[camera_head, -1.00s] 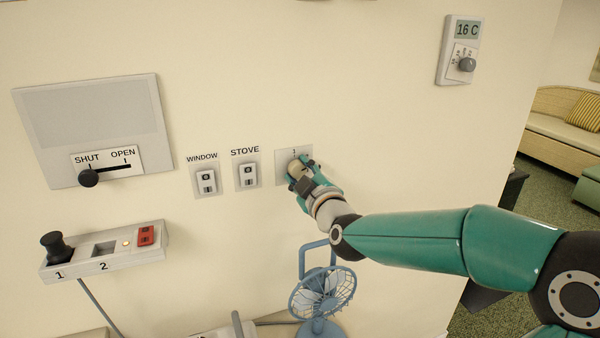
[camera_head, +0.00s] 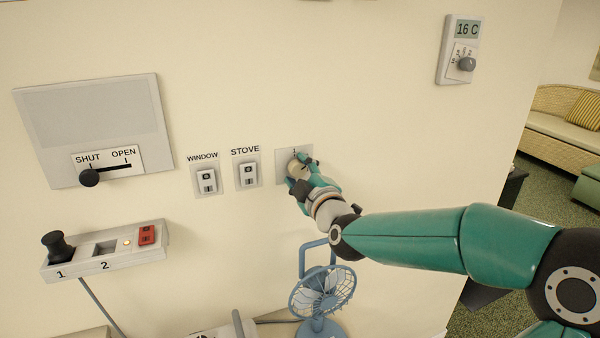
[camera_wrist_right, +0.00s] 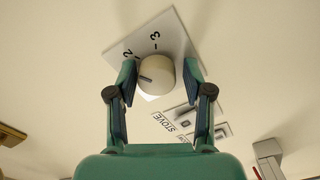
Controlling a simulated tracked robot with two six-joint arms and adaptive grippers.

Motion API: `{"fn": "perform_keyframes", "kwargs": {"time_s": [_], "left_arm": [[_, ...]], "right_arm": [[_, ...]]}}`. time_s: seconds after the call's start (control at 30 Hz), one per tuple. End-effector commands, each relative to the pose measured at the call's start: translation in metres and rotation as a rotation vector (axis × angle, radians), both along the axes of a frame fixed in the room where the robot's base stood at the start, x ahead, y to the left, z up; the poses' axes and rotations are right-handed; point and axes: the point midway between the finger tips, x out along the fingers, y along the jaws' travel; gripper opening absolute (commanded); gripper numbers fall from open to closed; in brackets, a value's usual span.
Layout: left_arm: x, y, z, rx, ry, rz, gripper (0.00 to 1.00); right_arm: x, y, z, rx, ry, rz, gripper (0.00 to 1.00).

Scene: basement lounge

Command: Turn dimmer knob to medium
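The dimmer knob (camera_wrist_right: 155,76) is a round pale knob on a white square plate (camera_wrist_right: 178,45) with the numbers 2 and 3 visible. Its dark pointer line is toward the left in the right wrist view, below the 2; the mark it faces is behind a finger. In the head view the plate (camera_head: 281,168) is on the wall right of the STOVE switch. My right gripper (camera_head: 299,172) has its fingers either side of the knob. The left finger is at the knob's edge and a small gap shows at the right one, so it looks open. My left gripper is out of view.
WINDOW (camera_head: 206,181) and STOVE (camera_head: 248,174) switches are left of the plate. A SHUT/OPEN slider (camera_head: 89,178) and a joystick panel (camera_head: 100,263) are farther left. A blue fan (camera_head: 322,290) stands below my arm. A thermostat (camera_head: 461,50) reads 16 C.

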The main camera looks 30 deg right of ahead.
Motion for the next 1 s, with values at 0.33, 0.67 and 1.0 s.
{"fn": "perform_keyframes", "kwargs": {"time_s": [0.33,0.67,1.0], "left_arm": [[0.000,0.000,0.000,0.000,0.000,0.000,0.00],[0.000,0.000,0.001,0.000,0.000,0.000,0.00],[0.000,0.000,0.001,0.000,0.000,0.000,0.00]], "right_arm": [[0.000,-0.001,0.001,0.001,-0.004,-0.003,0.66],[-0.032,0.006,0.002,0.001,-0.004,-0.003,0.66],[-0.096,0.022,0.001,0.001,-0.005,-0.003,0.66]]}}
